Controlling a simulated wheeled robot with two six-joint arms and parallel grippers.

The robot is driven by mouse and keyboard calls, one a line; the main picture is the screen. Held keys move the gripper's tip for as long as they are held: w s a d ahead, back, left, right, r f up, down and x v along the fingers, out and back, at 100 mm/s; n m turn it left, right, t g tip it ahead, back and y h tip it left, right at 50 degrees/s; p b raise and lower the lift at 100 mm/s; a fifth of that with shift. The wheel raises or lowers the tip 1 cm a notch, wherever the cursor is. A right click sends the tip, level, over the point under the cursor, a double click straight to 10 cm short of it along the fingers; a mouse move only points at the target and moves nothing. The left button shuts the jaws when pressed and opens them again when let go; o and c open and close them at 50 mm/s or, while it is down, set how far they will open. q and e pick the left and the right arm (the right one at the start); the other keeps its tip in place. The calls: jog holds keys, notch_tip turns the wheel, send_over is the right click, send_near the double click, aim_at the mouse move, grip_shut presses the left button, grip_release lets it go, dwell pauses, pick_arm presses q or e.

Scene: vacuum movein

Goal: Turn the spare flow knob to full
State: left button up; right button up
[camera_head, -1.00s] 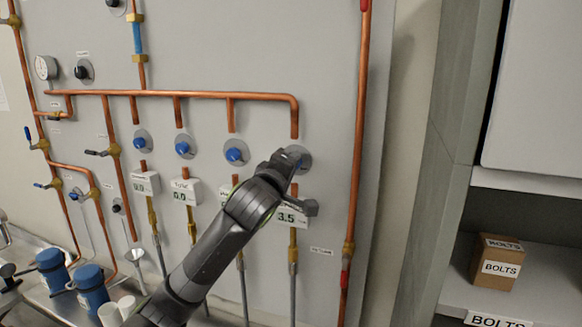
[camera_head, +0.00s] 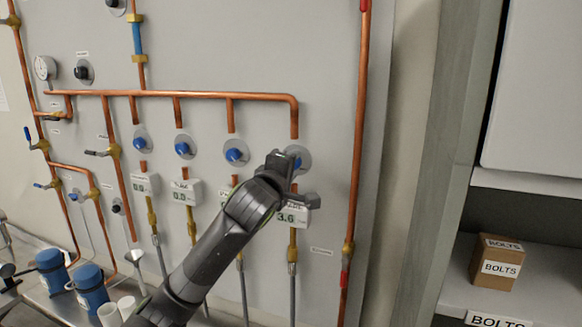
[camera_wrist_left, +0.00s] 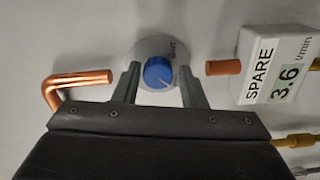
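The spare flow knob is a blue round knob with a pale pointer line, on a grey round plate at the right end of the knob row. It shows in the wrist view (camera_wrist_left: 158,72) and partly in the head view (camera_head: 297,162). My left gripper (camera_head: 293,178) is at this knob. In the wrist view its two fingers (camera_wrist_left: 158,75) stand open on either side of the knob, with a small gap at each side. The white SPARE readout (camera_wrist_left: 275,70) shows 3.6 l/min; in the head view (camera_head: 290,217) my arm partly covers it. My right gripper is not in view.
Other blue knobs (camera_head: 236,152) sit in a row to the left, under a copper pipe (camera_head: 180,94). A vertical copper pipe (camera_head: 358,130) runs to the right. A BOLTS box (camera_head: 497,262) sits on a shelf.

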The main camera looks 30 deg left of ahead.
pick_arm(q)
jog(key=shift+o, duration=1.2)
jog(key=shift+r, duration=0.1)
jog(key=b+v, duration=1.4)
jog(key=v, duration=0.3)
jog(key=shift+s+d+b, duration=0.15)
jog(key=shift+b, duration=0.2)
